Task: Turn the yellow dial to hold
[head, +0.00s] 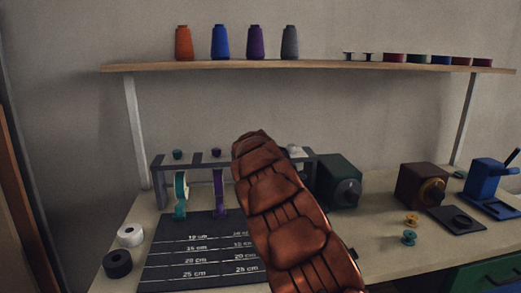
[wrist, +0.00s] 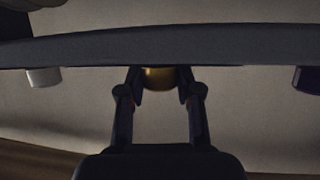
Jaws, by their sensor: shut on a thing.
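In the wrist view my gripper (wrist: 160,86) is shut on a small gold-yellow dial (wrist: 157,76), with one finger on each side. The dial sits against the long dark bar of a rack, between a white knob (wrist: 44,77) and a purple knob (wrist: 308,80). In the head view my copper-coloured arm covers the dial and my gripper. Any marks on the dial and its exact angle cannot be made out.
The dark rack (head: 157,178) stands on the bench, with teal and purple rolls hanging in it. A dark green box (head: 338,180) and a maroon box (head: 415,184) with a yellow-ringed dial stand to the right. A shelf (head: 200,67) with thread cones runs above.

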